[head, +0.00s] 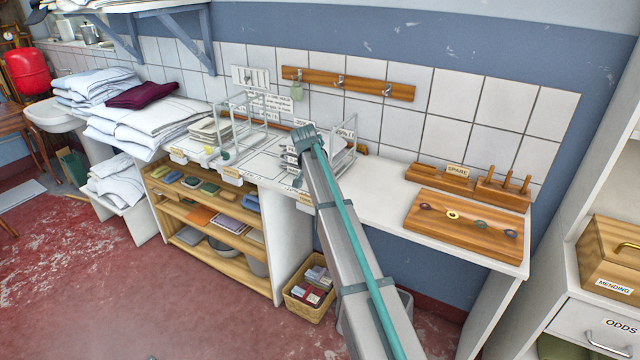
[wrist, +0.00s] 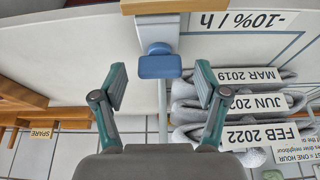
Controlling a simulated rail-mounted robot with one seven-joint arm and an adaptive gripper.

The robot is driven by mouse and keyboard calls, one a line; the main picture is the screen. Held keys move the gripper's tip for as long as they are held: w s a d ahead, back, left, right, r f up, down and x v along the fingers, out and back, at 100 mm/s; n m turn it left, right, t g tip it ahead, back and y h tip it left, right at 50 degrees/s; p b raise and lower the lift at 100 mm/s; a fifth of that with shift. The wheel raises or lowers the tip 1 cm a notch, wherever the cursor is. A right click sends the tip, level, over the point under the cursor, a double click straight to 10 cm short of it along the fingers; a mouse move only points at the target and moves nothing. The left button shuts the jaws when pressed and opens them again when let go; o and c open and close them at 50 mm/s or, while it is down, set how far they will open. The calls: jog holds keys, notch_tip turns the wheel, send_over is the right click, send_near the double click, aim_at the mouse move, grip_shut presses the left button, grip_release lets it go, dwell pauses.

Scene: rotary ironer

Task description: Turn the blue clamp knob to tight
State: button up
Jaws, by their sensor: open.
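The blue clamp knob (wrist: 160,63) shows in the wrist view as a flat blue grip on a pale mount under a wooden edge. My gripper (wrist: 161,77) is open, with one teal finger on each side of the knob in the picture. The knob appears a little beyond the fingertips, and I see no contact. In the head view my gripper (head: 304,138) is over the back of the white worktop (head: 385,205). The knob cannot be made out there.
Grey rolls with date labels (wrist: 245,103) lie close to the right finger in the wrist view. A card reading "-10% / h" (wrist: 243,20) is near them. In the head view, a wire frame (head: 240,125) stands left of my gripper and a wooden board (head: 465,225) lies right.

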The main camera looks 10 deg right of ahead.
jog(key=v, duration=1.1)
jog(key=shift+r, duration=0.25)
jog(key=shift+a, duration=0.15)
jog(key=s+f+n+g+y, duration=0.1)
jog(key=s+f+n, duration=0.2)
jog(key=s+f, duration=0.8)
jog(key=s+f+n+g, duration=0.15)
jog(key=s+f, duration=0.55)
jog(key=f, duration=0.8)
jog(key=s+f+n+g+y, duration=0.1)
jog(key=s+f+n, duration=0.3)
jog(key=s+f, duration=0.65)
jog(key=s+d+f+g, duration=0.1)
jog(key=s+f, duration=0.5)
jog(key=s, duration=0.7)
jog(key=s+d+f+g, duration=0.1)
jog(key=s+f+g, duration=0.2)
jog(key=s+f, duration=0.4)
jog(key=s+d+f+g, duration=0.1)
jog(key=s+f, duration=0.6)
jog(key=s, duration=1.2)
jog(key=shift+g+y, duration=0.4)
jog(key=shift+g, duration=0.45)
jog(key=shift+f, duration=0.1)
